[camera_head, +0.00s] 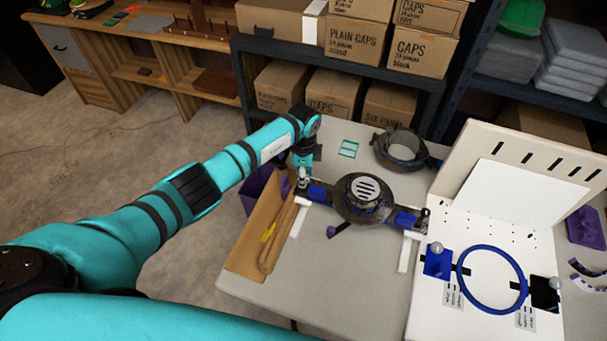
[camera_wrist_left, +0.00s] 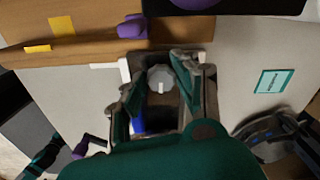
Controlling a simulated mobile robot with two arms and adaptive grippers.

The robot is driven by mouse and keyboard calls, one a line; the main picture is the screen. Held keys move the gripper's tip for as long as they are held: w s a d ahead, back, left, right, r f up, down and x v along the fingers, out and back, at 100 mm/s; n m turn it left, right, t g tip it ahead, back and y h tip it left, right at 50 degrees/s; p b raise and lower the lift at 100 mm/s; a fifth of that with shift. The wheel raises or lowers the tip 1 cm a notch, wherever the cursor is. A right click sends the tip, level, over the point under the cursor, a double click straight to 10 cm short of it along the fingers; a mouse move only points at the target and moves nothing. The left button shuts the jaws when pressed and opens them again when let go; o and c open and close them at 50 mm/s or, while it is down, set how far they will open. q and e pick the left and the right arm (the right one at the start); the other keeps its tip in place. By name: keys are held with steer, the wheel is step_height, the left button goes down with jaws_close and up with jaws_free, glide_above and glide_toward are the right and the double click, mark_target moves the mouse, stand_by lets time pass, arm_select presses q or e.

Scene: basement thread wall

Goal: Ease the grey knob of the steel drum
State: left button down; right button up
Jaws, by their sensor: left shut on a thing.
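The steel drum (camera_head: 365,190), dark and round with a slotted silver top, sits in the middle of the table in the head view. It is held in a frame with blue blocks (camera_head: 405,220) and white feet. My left gripper (camera_head: 302,181) is over the frame's left end. In the left wrist view the grey knob (camera_wrist_left: 160,77) lies between its two fingers, and the gripper is shut on it. My right gripper is in neither view.
A brown tray (camera_head: 258,222) stands left of the frame. A lever with a purple knob (camera_head: 331,231) sticks out in front of the drum. A dark ring (camera_head: 400,149) lies behind. A white board with a blue hoop (camera_head: 490,249) stands at right, boxes (camera_head: 355,40) on shelves behind.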

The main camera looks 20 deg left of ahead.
arm_select(q)
steer(key=c, duration=1)
jaws_free()
steer(key=shift+o, duration=0.2)
steer(key=shift+r, duration=0.1)
step_height(320, 180, up, 12)
steer(key=shift+f, duration=0.2)
